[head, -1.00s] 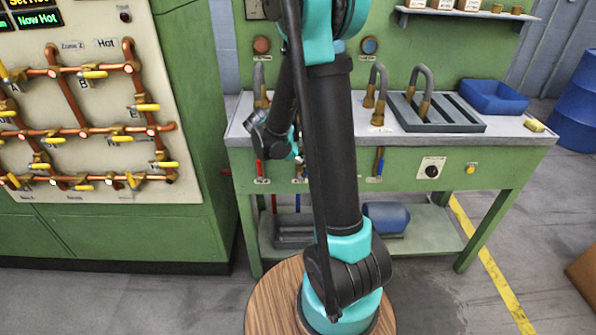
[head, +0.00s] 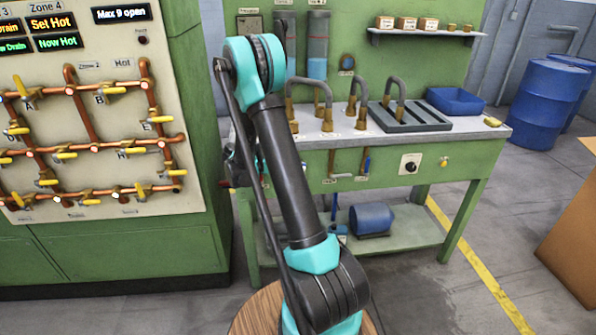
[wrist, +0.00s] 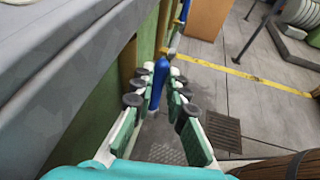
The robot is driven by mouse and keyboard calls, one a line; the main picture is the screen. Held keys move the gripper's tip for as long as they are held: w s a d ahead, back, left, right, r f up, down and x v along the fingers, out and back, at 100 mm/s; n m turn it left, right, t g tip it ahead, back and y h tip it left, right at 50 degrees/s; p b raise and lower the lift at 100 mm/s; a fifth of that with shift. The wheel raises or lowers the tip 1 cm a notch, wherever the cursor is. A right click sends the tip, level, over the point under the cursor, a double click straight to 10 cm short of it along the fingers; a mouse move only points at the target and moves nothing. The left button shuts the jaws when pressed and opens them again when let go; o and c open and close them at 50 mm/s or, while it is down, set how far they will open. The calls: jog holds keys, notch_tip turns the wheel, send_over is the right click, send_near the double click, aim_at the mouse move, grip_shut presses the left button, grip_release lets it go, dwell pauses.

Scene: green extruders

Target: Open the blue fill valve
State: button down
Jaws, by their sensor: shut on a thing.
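A blue valve handle (wrist: 158,83) stands between the fingers of my gripper (wrist: 161,72) in the wrist view, beside the green bench side. The fingers are closed on it, with green pads on both sides. Another blue handle (wrist: 184,11) shows farther along the bench. My arm hides the bench's left part, and the fingers are not clear there.
Bent pipes and a dark slotted tray (head: 408,117) stand on the bench top. A blue bin (head: 455,100) is beside the tray. A panel of copper pipes with yellow valves (head: 90,130) is at left.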

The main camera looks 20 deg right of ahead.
dwell(0.4)
jog(key=c, duration=1.8)
grip_release()
jog(key=shift+a, duration=0.1)
jog(key=v, duration=1.1)
jog(key=shift+a+r, duration=0.1)
jog(key=shift+a, duration=0.3)
